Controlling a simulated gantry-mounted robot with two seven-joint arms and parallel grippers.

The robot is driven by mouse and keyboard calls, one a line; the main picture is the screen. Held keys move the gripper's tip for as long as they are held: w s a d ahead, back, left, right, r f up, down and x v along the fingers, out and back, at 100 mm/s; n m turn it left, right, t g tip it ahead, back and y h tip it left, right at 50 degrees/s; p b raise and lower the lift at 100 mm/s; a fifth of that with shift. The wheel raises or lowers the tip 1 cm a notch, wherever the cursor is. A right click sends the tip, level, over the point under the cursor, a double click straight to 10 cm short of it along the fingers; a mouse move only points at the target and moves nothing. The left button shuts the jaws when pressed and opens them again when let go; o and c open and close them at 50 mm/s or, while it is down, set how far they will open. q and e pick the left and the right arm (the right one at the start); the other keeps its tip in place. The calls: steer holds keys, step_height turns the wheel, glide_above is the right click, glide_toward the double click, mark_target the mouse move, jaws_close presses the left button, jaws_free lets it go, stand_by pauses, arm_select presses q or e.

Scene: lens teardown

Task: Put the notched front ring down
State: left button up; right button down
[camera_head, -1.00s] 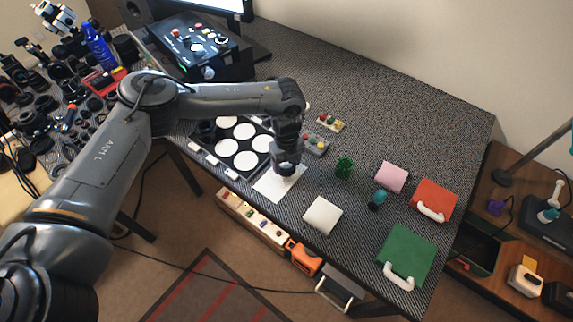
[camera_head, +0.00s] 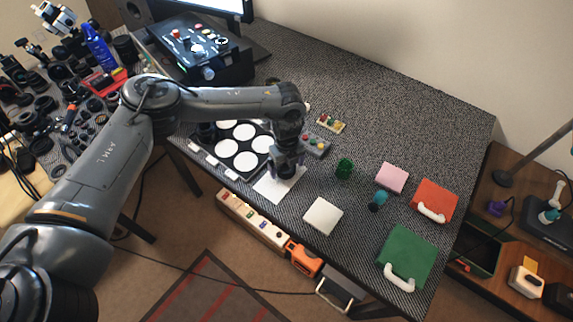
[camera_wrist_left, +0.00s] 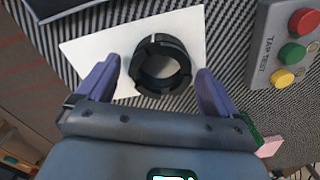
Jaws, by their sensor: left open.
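The notched front ring (camera_wrist_left: 160,65) is a black ring with a notched rim. In the left wrist view it lies on a white sheet (camera_wrist_left: 88,50) on the patterned table. My left gripper (camera_wrist_left: 158,88) is open, with one purple finger on each side of the ring and a visible gap to both. In the head view my left gripper (camera_head: 284,172) is over the white sheet (camera_head: 272,190), and the ring is hard to make out beneath it. My right gripper is not in view.
A black tray with white discs (camera_head: 245,162) lies left of the sheet. A grey button box (camera_head: 316,145) stands close behind it. A white pad (camera_head: 323,216), a green cylinder (camera_head: 344,168) and a teal item (camera_head: 378,200) lie to the right. The table's front edge is near.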

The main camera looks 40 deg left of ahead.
arm_select(q)
step_height(320, 180, up, 12)
steer(key=p, duration=0.2)
steer(key=shift+r+p, duration=0.15)
steer(key=shift+p, duration=0.15)
stand_by(0.5)
